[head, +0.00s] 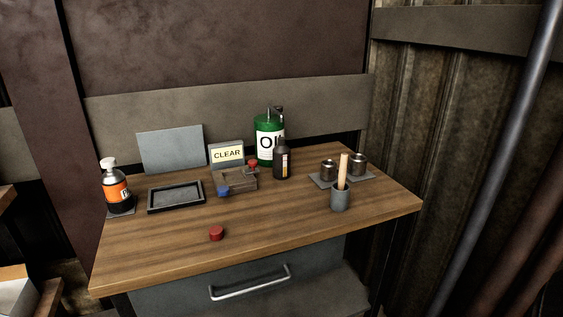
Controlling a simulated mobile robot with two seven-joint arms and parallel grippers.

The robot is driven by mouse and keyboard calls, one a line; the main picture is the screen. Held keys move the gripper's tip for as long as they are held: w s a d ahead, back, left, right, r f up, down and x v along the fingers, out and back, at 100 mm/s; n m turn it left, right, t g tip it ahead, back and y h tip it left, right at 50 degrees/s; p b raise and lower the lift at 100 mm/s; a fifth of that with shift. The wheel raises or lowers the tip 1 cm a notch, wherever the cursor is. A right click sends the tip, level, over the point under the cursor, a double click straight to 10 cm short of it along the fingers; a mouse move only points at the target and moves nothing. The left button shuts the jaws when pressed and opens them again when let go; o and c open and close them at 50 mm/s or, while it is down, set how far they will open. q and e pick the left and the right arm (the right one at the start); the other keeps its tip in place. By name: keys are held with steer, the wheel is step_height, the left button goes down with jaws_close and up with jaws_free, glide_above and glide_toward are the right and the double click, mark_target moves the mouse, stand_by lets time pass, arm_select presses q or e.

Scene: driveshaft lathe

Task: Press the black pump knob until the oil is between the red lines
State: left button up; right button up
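A green oil can (264,123) with a white label stands at the back of the wooden table, with a small dark fitting on its top. A dark bottle (281,163) with a narrow pale strip stands in front of it and hides part of its label. A grey block (234,180) with one red knob and one blue knob sits to the left of the bottle. I cannot make out for certain which part is the black pump knob. No red lines or oil level can be told at this size. Neither gripper is in view.
On the table (290,222) are a bottle with orange label (116,192), a black tray (176,197), a red cap (216,233), a CLEAR sign (227,155), a cup with a wooden stick (340,200) and two metal cups (358,163). The front right is clear.

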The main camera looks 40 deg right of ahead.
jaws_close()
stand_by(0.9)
